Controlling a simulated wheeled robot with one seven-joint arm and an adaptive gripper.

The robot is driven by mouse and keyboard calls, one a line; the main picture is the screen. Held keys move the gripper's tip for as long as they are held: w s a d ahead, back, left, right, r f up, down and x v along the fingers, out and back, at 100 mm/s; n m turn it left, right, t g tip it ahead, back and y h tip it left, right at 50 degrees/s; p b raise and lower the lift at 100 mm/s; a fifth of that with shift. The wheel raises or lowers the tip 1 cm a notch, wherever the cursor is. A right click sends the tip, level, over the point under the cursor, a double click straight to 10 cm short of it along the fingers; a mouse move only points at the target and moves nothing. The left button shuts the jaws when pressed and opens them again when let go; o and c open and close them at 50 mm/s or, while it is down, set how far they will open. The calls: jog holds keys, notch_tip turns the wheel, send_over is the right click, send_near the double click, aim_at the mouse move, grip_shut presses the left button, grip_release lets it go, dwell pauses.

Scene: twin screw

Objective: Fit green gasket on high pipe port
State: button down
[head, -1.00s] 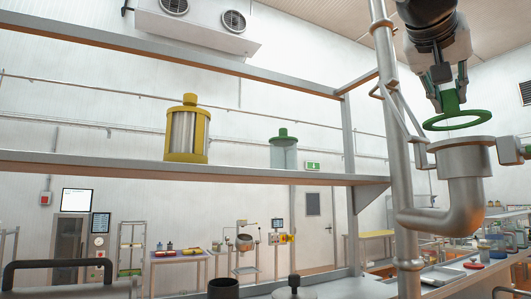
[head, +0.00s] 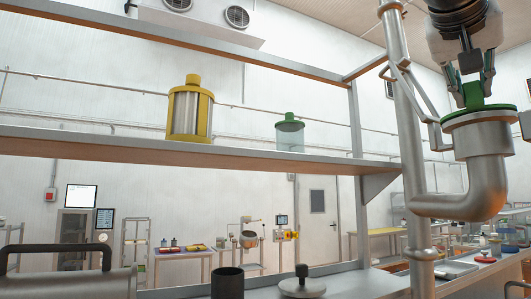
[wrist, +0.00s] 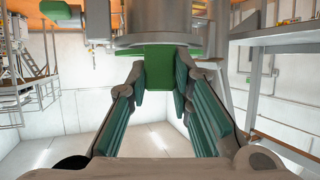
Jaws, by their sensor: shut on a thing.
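The green gasket (head: 458,116) is a flat ring with an upright tab. In the head view its ring lies on or just over the rim of the high pipe port (head: 482,140), roughly level and lined up with it. I cannot tell whether it is fully seated all round. My gripper (head: 473,90) points down from above and is shut on the gasket's tab. In the wrist view the green tab (wrist: 158,66) sits between the fingertips (wrist: 160,80), and the grey metal port (wrist: 155,42) is just beyond it.
A steel shelf (head: 240,152) left of the pipe holds a yellow-framed canister (head: 190,110) and a green-lidded glass jar (head: 289,132). A vertical metal pipe (head: 405,150) with thin side bars stands close left of the port. Clamp-like fittings flank the port.

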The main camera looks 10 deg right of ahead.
jog(key=shift+f, duration=0.35)
dwell(0.4)
jog(key=c, duration=1.3)
grip_release()
jog(key=shift+c, duration=0.2)
